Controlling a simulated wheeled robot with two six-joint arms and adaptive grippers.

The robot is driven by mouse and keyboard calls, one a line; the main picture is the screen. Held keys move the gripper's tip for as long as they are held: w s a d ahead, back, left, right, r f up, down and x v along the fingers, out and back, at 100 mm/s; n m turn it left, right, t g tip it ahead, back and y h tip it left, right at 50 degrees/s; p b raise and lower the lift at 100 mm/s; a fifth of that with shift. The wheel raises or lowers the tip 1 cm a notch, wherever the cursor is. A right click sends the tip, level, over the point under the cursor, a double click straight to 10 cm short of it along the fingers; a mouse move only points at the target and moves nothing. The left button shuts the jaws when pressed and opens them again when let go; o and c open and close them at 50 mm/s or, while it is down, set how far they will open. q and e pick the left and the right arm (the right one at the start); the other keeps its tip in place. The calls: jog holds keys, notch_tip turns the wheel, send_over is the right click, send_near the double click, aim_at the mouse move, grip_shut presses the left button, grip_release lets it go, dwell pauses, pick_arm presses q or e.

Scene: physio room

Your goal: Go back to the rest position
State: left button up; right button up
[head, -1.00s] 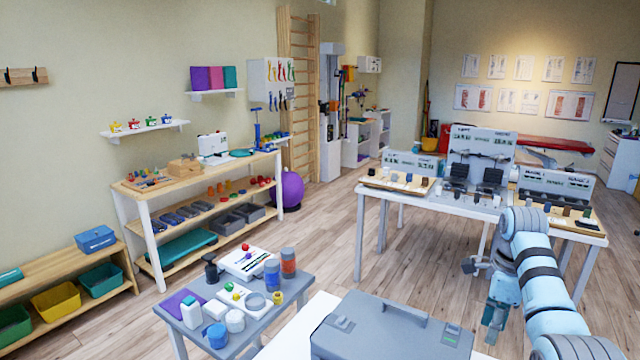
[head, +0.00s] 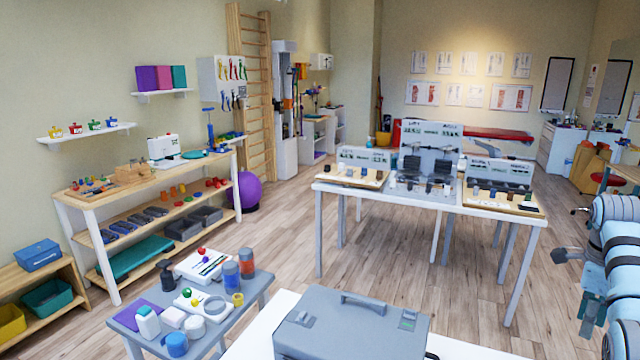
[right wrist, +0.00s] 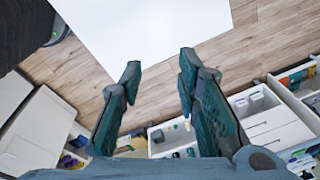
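A white surface and the wood floor show beyond the fingertips. My left gripper and arm do not show in any view.
A grey case (head: 350,325) lies on a white surface in front. A small grey table (head: 243,309) with bottles and jars stands left of it. A white-legged table (head: 400,200) with display boards stands ahead. Wood floor (head: 420,262) is clear between.

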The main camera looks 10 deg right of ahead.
jog(key=s+d+r+m, duration=0.2)
jog(key=s+d, duration=0.4)
jog(key=d, duration=0.1)
jog(key=s+d+f+n+g+h, duration=0.1)
jog(key=s+d+f+n+h, duration=0.3)
jog(key=d+f+n, duration=0.4)
jog(key=s+d+f+n+h, duration=0.35)
jog(key=f+n, duration=0.35)
jog(key=f, duration=0.4)
jog(key=s+d+f+n+t, duration=0.1)
jog(key=s+f+n+t, duration=0.1)
jog(key=s+f+n, duration=0.7)
jog(key=s+d+f+n+t, duration=0.2)
jog(key=s+f+n, duration=0.2)
jog(key=s+n, duration=0.55)
jog(key=s+a+f+g+y, duration=0.1)
jog(key=s+a+f+y, duration=0.15)
jog(key=a+f, duration=1.65)
jog(key=s+a+f+y, duration=0.1)
jog(key=a+f+y, duration=0.2)
jog(key=a, duration=1.4)
jog(key=s+a+f+m+y, duration=0.1)
jog(key=a+f, duration=0.4)
jog(key=a, duration=1.1)
jog(key=shift+s+a+f+y, duration=0.15)
jog(key=shift+s+a+y, duration=0.2)
jog(key=shift+y, duration=0.55)
